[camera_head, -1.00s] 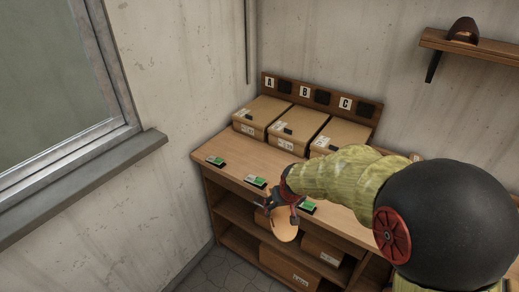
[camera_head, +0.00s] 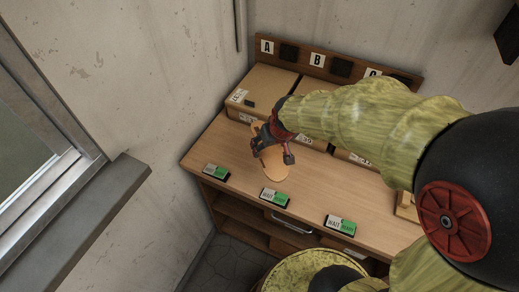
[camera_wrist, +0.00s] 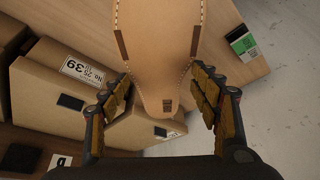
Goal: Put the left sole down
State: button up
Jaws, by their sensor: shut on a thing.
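A tan sole (camera_head: 270,170) with stitched edges hangs from my gripper (camera_head: 273,152) over the bench top (camera_head: 325,185), left of the middle. My gripper is shut on it. In the wrist view the sole (camera_wrist: 160,50) runs from the top edge down between the fingers of my gripper (camera_wrist: 160,85), its narrow end with a dark mark towards me. Whether the sole touches the bench top I cannot tell. No left or right marking is readable on it.
Cardboard boxes (camera_head: 262,82) stand along the back, below a board lettered A, B and C (camera_head: 316,58). Several cards, such as the left card (camera_head: 216,172), the middle card (camera_head: 275,198) and the right card (camera_head: 340,225), line the front edge. Bare bench lies between.

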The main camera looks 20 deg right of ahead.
aim_at(261, 142)
jog(key=w, duration=0.1)
jog(key=w+a+f, duration=0.1)
jog(key=w+f, duration=0.1)
jog(key=w, duration=0.1)
jog(key=shift+a+f+b, duration=0.1)
jog(key=shift+a+b, duration=0.15)
jog(key=shift+b, duration=0.05)
jog(key=w+f, duration=0.1)
jog(key=w+a+f, duration=0.1)
jog(key=w+f, duration=0.1)
jog(key=w+f+b, duration=0.1)
jog(key=shift+w+a+f, duration=0.15)
jog(key=shift+a+f, duration=0.2)
jog(key=shift+w+a+f, duration=0.15)
jog(key=shift+w+f, duration=0.25)
jog(key=shift+f, duration=0.15)
jog(key=shift+w+f+b, duration=0.2)
jog(key=shift+f+b, duration=0.55)
jog(key=shift+f, duration=0.9)
jog(key=shift+f, duration=0.1)
jog(key=shift+f, duration=0.1)
jog(key=o, duration=1.1)
jog(key=shift+o, duration=0.7)
